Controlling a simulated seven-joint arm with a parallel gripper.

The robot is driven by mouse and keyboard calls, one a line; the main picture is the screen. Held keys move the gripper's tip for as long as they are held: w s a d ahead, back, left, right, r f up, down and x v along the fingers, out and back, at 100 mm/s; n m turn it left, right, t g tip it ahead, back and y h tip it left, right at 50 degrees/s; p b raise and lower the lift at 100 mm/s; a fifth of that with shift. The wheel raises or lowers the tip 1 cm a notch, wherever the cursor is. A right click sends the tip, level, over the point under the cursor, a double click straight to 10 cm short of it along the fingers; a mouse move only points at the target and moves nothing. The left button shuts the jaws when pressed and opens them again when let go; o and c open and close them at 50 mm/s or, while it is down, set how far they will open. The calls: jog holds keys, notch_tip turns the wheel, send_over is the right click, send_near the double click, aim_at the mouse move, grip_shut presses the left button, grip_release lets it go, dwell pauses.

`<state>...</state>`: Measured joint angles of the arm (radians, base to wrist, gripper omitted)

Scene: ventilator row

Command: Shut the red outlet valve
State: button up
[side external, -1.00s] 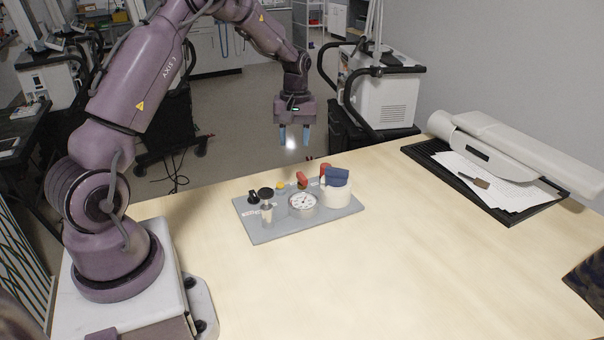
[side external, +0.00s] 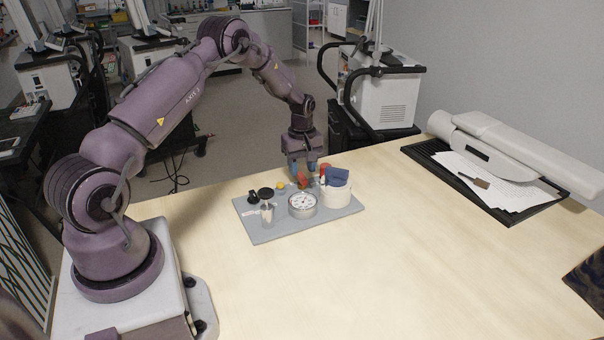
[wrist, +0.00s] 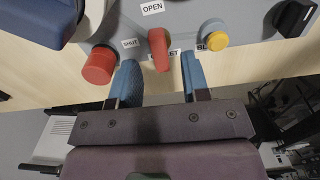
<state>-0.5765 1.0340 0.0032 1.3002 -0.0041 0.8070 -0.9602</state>
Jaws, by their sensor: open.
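The red outlet valve handle (wrist: 158,50) lies between my two blue fingers in the wrist view, with a gap on each side. Its length is in line with the OPEN label (wrist: 152,8); the SHUT label (wrist: 130,44) is to its left. A label under it, ending in "LET", is partly covered. The handle also shows at the back of the grey panel (side external: 275,229) in the side view, as a red piece (side external: 303,181). My gripper (side external: 304,171) is open and points down at the panel's back edge; it also shows in the wrist view (wrist: 159,62). Contact cannot be told.
A red round knob (wrist: 98,65) sits close beside my left finger, and a yellow button (wrist: 214,33) beside the right. A gauge (side external: 303,204), a white cylinder with a blue top (side external: 337,194) and black knobs (side external: 266,193) crowd the panel. The table in front (side external: 330,285) is clear.

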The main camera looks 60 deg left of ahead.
jog(key=shift+f, duration=1.2)
grip_shut()
